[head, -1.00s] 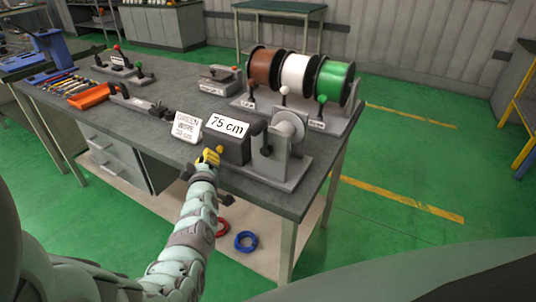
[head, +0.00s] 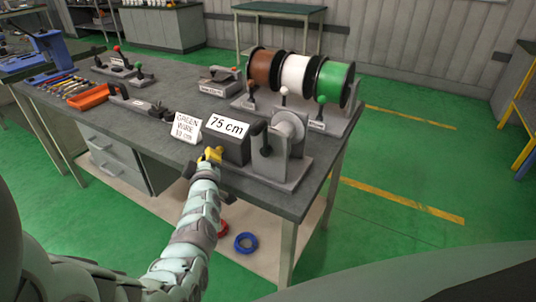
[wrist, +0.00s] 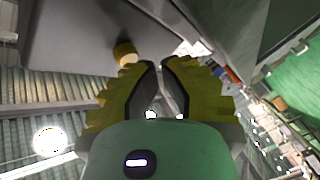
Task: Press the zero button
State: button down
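The grey measuring device (head: 226,147) stands at the front edge of the workbench, with a display on top reading "75 cm" (head: 227,126). My gripper (head: 212,154) is at the device's front face in the head view and hides part of it. In the wrist view my gripper (wrist: 160,66) has its yellow fingers with dark pads drawn together at the tips, with nothing between them. A round yellow button (wrist: 124,52) sticks out of the grey face just left of and beyond the fingertips, apparently apart from them. No zero marking is legible.
A white sign (head: 185,128) reading "green wire" and a length stands left of the device. A crank wheel (head: 287,135) is to its right. Brown, white and green spools (head: 333,83) stand behind. The bench top (head: 160,75) has free room behind the sign.

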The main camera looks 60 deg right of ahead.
jog(key=shift+w+d, duration=0.1)
jog(key=shift+d, duration=0.35)
dwell(0.6)
jog(key=shift+a, duration=0.1)
jog(key=shift+a+f+b, duration=0.1)
jog(key=shift+a+b, duration=0.25)
jog(key=shift+a, duration=0.45)
jog(key=shift+s+a+b, duration=0.15)
jog(key=shift+a+b, duration=0.4)
jog(key=shift+a, duration=0.7)
jog(key=shift+s+a+b, duration=0.15)
jog(key=shift+a+b, duration=0.35)
jog(key=shift+a, duration=0.75)
